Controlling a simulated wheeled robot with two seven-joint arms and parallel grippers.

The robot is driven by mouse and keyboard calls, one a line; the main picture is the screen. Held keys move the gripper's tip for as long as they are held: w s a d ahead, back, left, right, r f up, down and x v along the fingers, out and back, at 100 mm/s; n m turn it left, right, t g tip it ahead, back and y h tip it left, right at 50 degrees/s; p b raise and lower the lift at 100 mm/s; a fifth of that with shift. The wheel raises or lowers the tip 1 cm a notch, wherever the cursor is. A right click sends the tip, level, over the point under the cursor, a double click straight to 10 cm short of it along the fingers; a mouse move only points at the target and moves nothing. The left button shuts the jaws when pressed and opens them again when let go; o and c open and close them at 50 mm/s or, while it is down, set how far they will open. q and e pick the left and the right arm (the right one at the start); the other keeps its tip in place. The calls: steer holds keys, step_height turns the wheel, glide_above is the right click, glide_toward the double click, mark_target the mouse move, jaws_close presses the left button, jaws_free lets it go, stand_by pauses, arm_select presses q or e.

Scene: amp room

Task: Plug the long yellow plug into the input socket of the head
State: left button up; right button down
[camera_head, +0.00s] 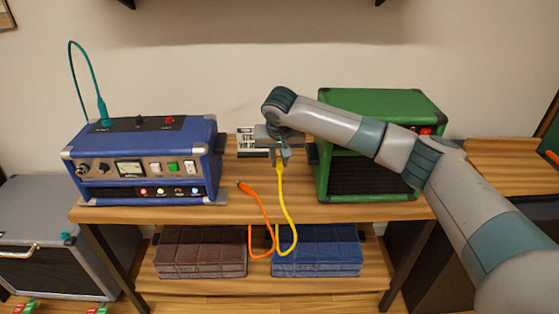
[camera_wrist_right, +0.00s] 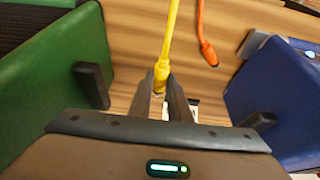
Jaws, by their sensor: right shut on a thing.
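The long yellow plug (camera_wrist_right: 161,75) is held between the two fingers of my right gripper (camera_wrist_right: 168,98), its yellow cable running away from the gripper. In the head view the yellow plug (camera_head: 280,167) hangs just below my right gripper (camera_head: 280,155), above the wooden bench between the two amps. The head is the blue amp (camera_head: 150,160) at the left, with knobs, a meter and buttons on its front; it also shows in the right wrist view (camera_wrist_right: 265,85). I cannot tell which socket is the input. My left gripper is not in view.
An orange plug (camera_head: 241,185) with its cable lies at the bench's (camera_head: 340,211) front. A green amp (camera_head: 400,103) stands right, behind my right arm. A teal cable (camera_head: 72,75) rises from the blue amp's top. Brown (camera_head: 200,252) and blue cases (camera_head: 317,252) sit on the lower shelf.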

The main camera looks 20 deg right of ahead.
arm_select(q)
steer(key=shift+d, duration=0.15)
arm_select(e)
steer(key=shift+f, duration=0.1)
steer(key=shift+s+a+f, duration=0.15)
steer(key=shift+s+f, duration=0.1)
steer(key=shift+s, duration=0.1)
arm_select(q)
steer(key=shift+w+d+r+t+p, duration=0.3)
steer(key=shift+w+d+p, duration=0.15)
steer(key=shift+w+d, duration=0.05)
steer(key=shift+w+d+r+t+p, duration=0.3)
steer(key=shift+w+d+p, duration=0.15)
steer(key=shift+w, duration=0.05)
arm_select(e)
steer(key=s+a+f+n, duration=0.1)
steer(key=s+f, duration=0.2)
steer(key=s, duration=0.9)
steer(key=s+f+n+y, duration=0.1)
steer(key=s+f, duration=0.3)
steer(key=s, duration=0.8)
steer(key=shift+s+a+n, duration=0.35)
steer(key=shift+n, duration=0.25)
steer(key=shift+f, duration=0.1)
